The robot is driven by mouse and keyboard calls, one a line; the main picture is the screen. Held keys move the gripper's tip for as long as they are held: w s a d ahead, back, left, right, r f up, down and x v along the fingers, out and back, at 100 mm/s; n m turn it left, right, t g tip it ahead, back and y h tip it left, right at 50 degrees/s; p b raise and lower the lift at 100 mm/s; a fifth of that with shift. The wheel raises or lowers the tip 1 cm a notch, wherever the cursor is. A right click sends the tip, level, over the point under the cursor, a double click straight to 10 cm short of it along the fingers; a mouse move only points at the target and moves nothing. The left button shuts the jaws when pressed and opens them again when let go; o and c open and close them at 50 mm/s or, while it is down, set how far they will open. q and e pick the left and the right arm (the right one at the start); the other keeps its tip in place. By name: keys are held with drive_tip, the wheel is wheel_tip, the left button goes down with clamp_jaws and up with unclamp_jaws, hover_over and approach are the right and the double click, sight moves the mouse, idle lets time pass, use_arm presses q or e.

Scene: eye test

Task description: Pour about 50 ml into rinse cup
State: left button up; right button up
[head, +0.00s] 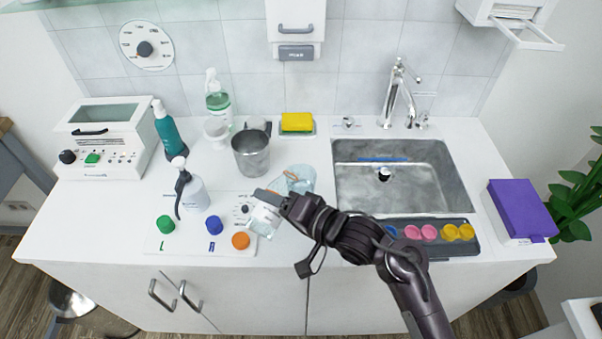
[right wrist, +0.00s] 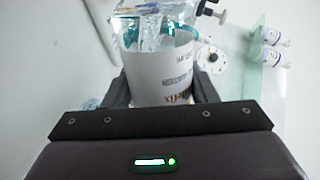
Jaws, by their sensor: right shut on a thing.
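My right gripper (head: 274,197) is shut on a clear bottle (head: 264,218) with a white label, over the front middle of the counter. The bottle looks tilted in the head view. In the right wrist view, my dark fingers (right wrist: 160,92) flank its white printed label (right wrist: 160,70), with clear and teal parts beyond. My left gripper is not in view.
A metal pitcher (head: 250,155) and a white spray bottle (head: 194,190) stand to the left. A white board (head: 185,240) carries green, blue and orange caps. The sink (head: 440,185) and a dark tray (head: 470,247) of coloured pieces lie to the right.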

idle(0.3)
drive_tip(key=f+n+b, duration=0.2)
drive_tip(key=shift+w+d+f+n+t, duration=0.1)
drive_tip(key=shift+w+d+n+t, duration=0.05)
drive_tip(key=shift+w+n+t, duration=0.2)
drive_tip(key=shift+w+d+r+n+t, duration=0.15)
drive_tip(key=shift+r+n+t, duration=0.2)
drive_tip(key=shift+n, duration=0.1)
drive_tip(key=shift+w+n, duration=0.2)
drive_tip(key=shift+n, duration=0.2)
drive_tip(key=shift+d+r+n+t+b, duration=0.1)
drive_tip(key=shift+n+t+b, duration=0.2)
drive_tip(key=shift+n, duration=0.2)
drive_tip(key=shift+s+n+t+b, duration=0.25)
drive_tip(key=shift+n+b, duration=0.2)
drive_tip(key=shift+n, duration=0.45)
drive_tip(key=shift+a+r+n+p, duration=0.2)
drive_tip(key=shift+r+n+p, duration=0.2)
drive_tip(key=shift+r, duration=0.5)
drive_tip(key=shift+s+a+r+n+t, duration=0.15)
drive_tip(key=shift+r+n+t, duration=0.25)
drive_tip(key=shift+r+n, duration=0.5)
drive_tip(key=shift+s+r+n+t, duration=0.15)
drive_tip(key=shift+r+n+t, duration=0.3)
drive_tip(key=shift+n, duration=0.75)
drive_tip(key=shift+r, duration=0.1)
